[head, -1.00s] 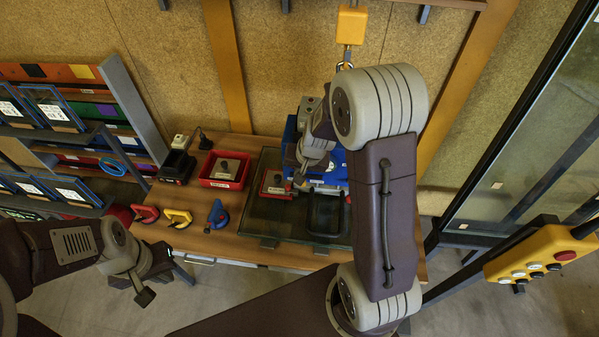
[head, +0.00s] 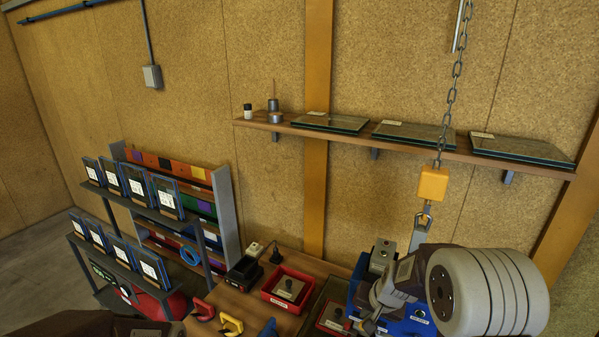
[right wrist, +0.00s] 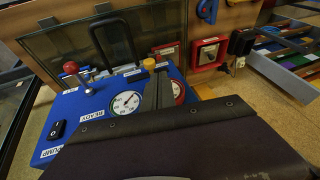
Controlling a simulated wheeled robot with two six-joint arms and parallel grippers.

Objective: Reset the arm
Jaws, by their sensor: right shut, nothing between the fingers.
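My right arm comes up from the bottom right of the head view, its large grey joint (head: 480,292) cut by the lower edge. My right gripper (head: 364,326) is low beside the blue box (head: 412,328) and partly cropped. In the right wrist view the gripper's narrow grey fingers (right wrist: 160,88) are together with nothing between them, in front of the blue pump box (right wrist: 90,108) with its gauges and red-knobbed lever. I cannot tell whether they touch the box. Part of my left arm shows at the bottom left; its gripper is not in view.
The wooden bench (head: 270,262) holds a red tray (head: 288,288) and a black box (head: 243,274). A chain with a yellow block (head: 432,184) hangs above the right arm. A wall shelf (head: 400,147) carries glass panes. A frame rack (head: 130,205) stands left.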

